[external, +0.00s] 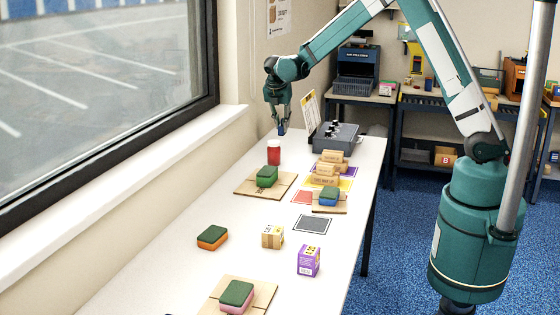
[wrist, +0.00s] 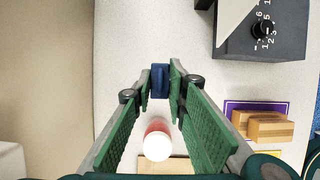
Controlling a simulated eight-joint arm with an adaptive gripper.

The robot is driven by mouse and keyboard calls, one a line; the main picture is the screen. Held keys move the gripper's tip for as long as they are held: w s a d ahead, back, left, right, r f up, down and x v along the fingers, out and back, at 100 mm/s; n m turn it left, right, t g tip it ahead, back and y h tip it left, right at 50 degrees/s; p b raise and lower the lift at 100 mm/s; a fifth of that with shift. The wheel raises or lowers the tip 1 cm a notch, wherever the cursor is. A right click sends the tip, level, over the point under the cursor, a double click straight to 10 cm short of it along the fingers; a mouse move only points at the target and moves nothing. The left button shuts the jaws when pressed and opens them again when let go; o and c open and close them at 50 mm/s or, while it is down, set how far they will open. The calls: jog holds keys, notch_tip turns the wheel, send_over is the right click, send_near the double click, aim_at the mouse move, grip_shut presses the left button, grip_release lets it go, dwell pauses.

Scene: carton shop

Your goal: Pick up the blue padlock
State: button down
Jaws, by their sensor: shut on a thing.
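The blue padlock (wrist: 160,80) is between the fingertips of my gripper (wrist: 160,88) in the wrist view. Both green fingers close on its sides. In the external view my gripper (external: 281,128) points down over the far end of the white table, and a small dark blue part of the padlock (external: 282,129) shows at its tips. I cannot tell for sure whether the padlock is clear of the tabletop.
A red jar with a white lid (external: 274,152) stands close to my gripper on the near side. A grey box with knobs (external: 335,138) is to the right. Sponges, wooden blocks and small cartons lie along the white table (external: 165,262). A window wall borders the left.

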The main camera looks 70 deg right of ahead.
jog(key=shift+r, duration=0.25)
dwell(0.5)
